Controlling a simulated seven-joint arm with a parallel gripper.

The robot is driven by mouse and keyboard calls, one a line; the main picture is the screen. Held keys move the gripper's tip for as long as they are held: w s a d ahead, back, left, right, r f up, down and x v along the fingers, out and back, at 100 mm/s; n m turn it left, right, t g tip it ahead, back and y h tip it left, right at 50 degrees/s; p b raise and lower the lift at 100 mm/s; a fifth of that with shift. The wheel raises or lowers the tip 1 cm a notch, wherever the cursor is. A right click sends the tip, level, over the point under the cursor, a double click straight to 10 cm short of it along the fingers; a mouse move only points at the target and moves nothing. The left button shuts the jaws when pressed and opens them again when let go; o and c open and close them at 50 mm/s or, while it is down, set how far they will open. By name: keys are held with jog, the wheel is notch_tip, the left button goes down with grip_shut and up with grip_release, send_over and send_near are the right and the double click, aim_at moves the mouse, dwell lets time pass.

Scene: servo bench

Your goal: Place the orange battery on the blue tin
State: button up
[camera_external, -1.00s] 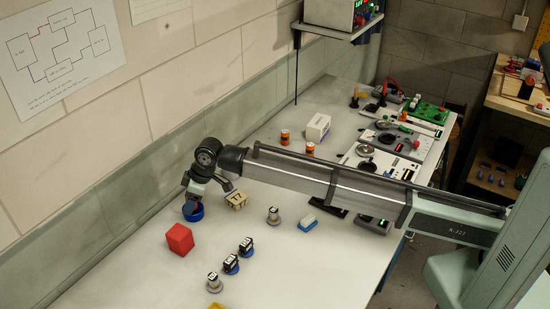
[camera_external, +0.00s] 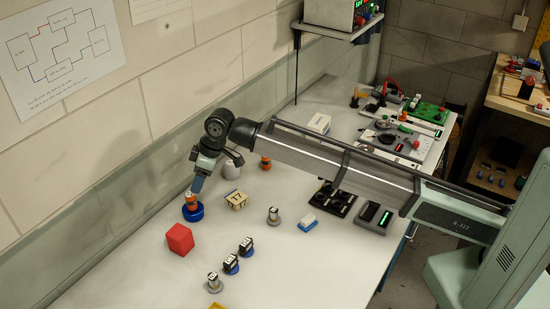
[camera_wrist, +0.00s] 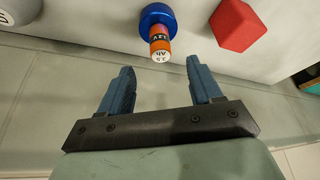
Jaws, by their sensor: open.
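The orange battery (camera_external: 190,198) stands upright on top of the blue tin (camera_external: 193,213) in the external view. In the wrist view the battery (camera_wrist: 160,42) shows its white end towards the camera, with the blue tin (camera_wrist: 156,14) beneath it. My gripper (camera_external: 196,186) is just above the battery in the external view. In the wrist view my gripper (camera_wrist: 160,66) is open, its two blue fingers well apart with nothing between them. The battery's end lies beyond the fingertips, apart from both.
A red block (camera_external: 180,240) stands close to the tin, towards the front. A small tan part (camera_external: 236,200) is to the tin's right. Several small dark-topped parts, including one in front (camera_external: 214,283), stand on the bench.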

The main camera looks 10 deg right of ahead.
jog(key=shift+v, duration=1.1)
